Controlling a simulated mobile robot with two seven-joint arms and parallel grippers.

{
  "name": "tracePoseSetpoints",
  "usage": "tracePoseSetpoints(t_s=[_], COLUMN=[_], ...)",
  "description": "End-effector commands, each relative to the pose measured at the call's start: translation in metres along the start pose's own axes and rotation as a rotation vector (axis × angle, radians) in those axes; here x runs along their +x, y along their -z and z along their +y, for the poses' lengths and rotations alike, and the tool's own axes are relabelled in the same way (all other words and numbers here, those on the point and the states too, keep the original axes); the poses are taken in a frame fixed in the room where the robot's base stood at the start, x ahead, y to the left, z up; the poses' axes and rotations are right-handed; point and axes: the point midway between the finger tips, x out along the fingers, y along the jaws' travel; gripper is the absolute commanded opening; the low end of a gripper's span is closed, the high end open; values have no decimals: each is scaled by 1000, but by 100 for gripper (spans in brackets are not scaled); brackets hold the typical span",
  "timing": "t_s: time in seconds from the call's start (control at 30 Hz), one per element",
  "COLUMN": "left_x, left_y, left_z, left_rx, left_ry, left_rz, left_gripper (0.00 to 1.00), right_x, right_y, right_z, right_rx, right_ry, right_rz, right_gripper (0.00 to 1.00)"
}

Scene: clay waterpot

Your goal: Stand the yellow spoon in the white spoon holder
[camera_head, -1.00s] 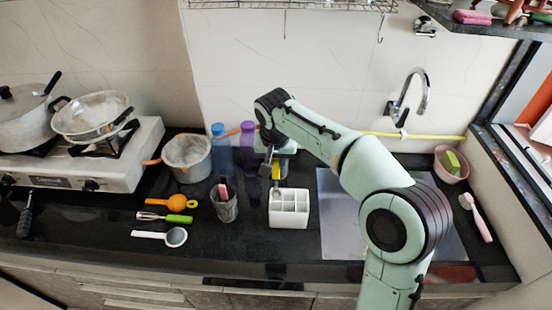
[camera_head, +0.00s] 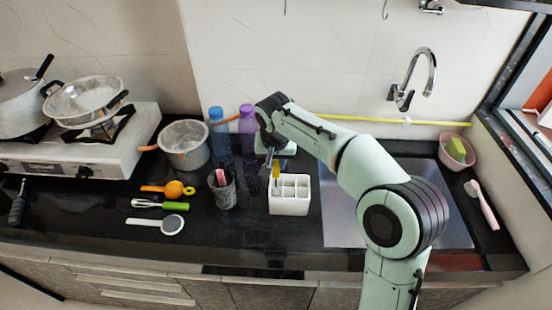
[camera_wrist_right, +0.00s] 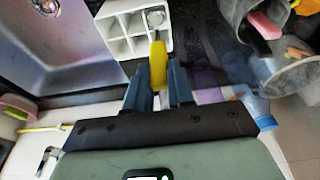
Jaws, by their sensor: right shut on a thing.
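The white spoon holder (camera_head: 289,208) stands upright on the black counter, with several open compartments; it also shows in the right wrist view (camera_wrist_right: 113,28). My right gripper (camera_head: 275,158) is shut on the yellow spoon (camera_head: 276,171). In the right wrist view the spoon's yellow handle (camera_wrist_right: 158,66) is between the fingers of the gripper (camera_wrist_right: 158,82). I cannot tell how deep that end is inside. My left gripper is not in view.
A dark mesh cup (camera_head: 222,190) with utensils stands left of the holder. Blue (camera_head: 218,135) and purple (camera_head: 247,125) bottles stand behind. The sink (camera_head: 338,215) lies right. Orange, green and white utensils lie on the counter at left.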

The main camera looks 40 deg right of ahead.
Motion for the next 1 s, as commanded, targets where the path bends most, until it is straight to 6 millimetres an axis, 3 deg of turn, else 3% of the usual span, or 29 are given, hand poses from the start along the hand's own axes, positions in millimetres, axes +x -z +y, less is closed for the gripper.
tracePoseSetpoints(t_s=[0.5,0.9,0.93,1.0], left_x=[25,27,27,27], left_y=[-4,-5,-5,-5], left_z=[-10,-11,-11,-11], left_rx=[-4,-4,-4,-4], left_ry=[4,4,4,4], left_rz=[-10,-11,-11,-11], left_gripper=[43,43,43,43], right_x=[36,38,38,38], right_y=[-9,-10,-10,-10], right_z=[0,0,0,0], right_rx=[0,0,0,0], right_ry=[-1,0,0,0], right_rz=[-1,1,1,1], right_gripper=[0,0,26,48])
